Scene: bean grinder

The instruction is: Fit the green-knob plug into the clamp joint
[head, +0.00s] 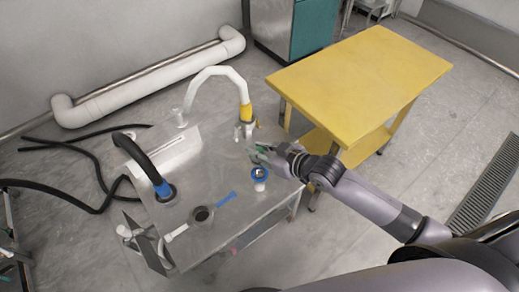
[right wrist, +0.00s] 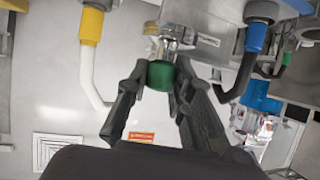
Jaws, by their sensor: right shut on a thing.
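My right gripper (head: 258,152) is over the right part of the steel table, beside the foot of the yellow-ended white pipe. In the right wrist view the right gripper (right wrist: 150,88) is shut on the green knob (right wrist: 160,75), with a finger on each side. A shiny metal part (right wrist: 172,42) shows just beyond the knob; I cannot tell whether it is the plug's own body or the clamp joint. A metal fitting (head: 243,130) stands under the pipe's yellow end, close to the gripper. My left gripper is not in view.
The steel table (head: 215,155) also carries a blue-rimmed cup-like part (head: 259,174), a blue-handled tool (head: 226,198), a round opening (head: 201,214) and a black hose with a blue collar (head: 164,189). The white pipe (head: 215,72) arches above. A yellow table (head: 360,80) stands behind, its top clear.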

